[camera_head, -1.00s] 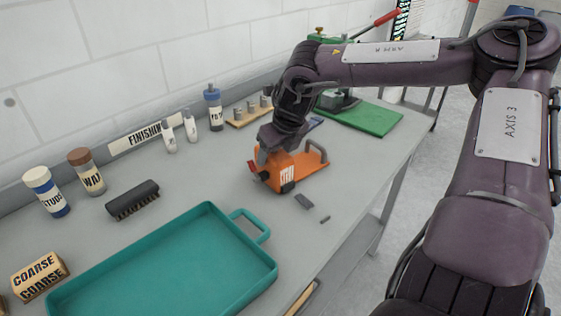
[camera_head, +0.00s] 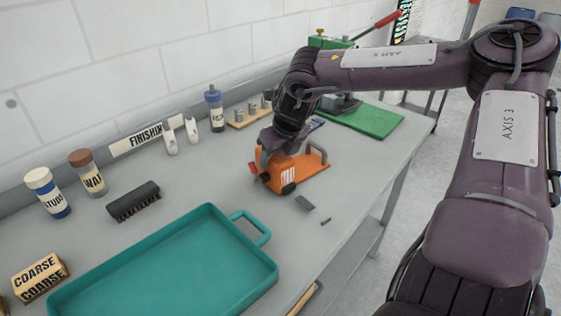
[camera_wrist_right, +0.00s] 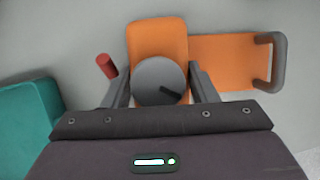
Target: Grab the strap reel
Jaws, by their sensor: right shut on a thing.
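The orange strap reel (camera_head: 288,172) is on the grey bench, with a flat orange base, a grey loop handle at its right end and a small red knob at its left. My right gripper (camera_head: 267,160) is down at its rear left side. In the right wrist view the reel (camera_wrist_right: 158,38) has a round grey disc (camera_wrist_right: 158,80) on top. The fingers of my right gripper (camera_wrist_right: 159,78) are on either side of this disc, shut on the reel. The fingertips are partly hidden. My left gripper is out of view.
A teal tray (camera_head: 265,238) lies in front left of the reel. Bottles (camera_head: 216,108), a brush (camera_head: 134,202) and a wooden rack stand along the back. A green press board (camera_head: 365,121) is behind right.

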